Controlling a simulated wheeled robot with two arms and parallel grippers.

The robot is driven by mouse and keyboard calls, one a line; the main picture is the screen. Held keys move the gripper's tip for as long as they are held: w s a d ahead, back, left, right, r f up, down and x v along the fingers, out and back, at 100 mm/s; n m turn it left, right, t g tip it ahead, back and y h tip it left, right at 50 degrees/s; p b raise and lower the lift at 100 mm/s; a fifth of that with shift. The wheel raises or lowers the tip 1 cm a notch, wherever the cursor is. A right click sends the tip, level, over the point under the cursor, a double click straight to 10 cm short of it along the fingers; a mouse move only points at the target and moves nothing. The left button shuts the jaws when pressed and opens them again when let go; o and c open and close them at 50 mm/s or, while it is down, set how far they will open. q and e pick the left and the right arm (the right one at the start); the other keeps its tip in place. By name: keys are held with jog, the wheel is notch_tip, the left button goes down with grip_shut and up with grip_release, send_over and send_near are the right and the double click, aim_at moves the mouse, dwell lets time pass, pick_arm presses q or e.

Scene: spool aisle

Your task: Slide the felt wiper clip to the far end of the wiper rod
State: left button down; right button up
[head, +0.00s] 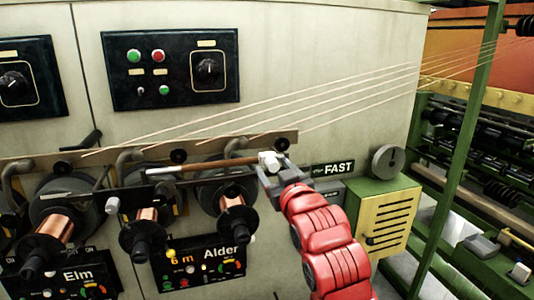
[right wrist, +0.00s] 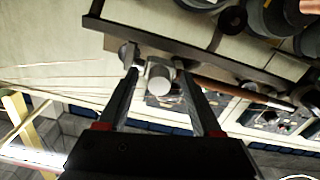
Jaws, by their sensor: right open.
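The wiper rod (head: 205,165) runs along the machine front, silver at its left part and brown toward the right. A pale block with a round knob, which looks like the felt wiper clip (head: 268,159), sits at the rod's right end. In the right wrist view the clip (right wrist: 159,77) lies between the fingers of my right gripper (head: 272,170), which also shows there (right wrist: 158,85). The gripper is open around the clip; whether a finger touches it I cannot tell. The brown rod (right wrist: 225,88) leads away to the right there. My left gripper is out of view.
Copper spools (head: 62,226) stand below the rod, above the Elm and Alder panels (head: 205,262). Several pale threads (head: 330,92) slant above the rod toward the upper right. A green-yellow box (head: 385,215) and a green post (head: 468,130) stand to the right.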

jog(key=shift+w+a, duration=0.2)
jog(key=shift+w, duration=0.45)
jog(key=shift+s+d+r, duration=0.1)
jog(key=shift+s+r, duration=0.05)
jog(key=shift+s, duration=0.25)
jog(key=shift+c, duration=0.8)
grip_shut()
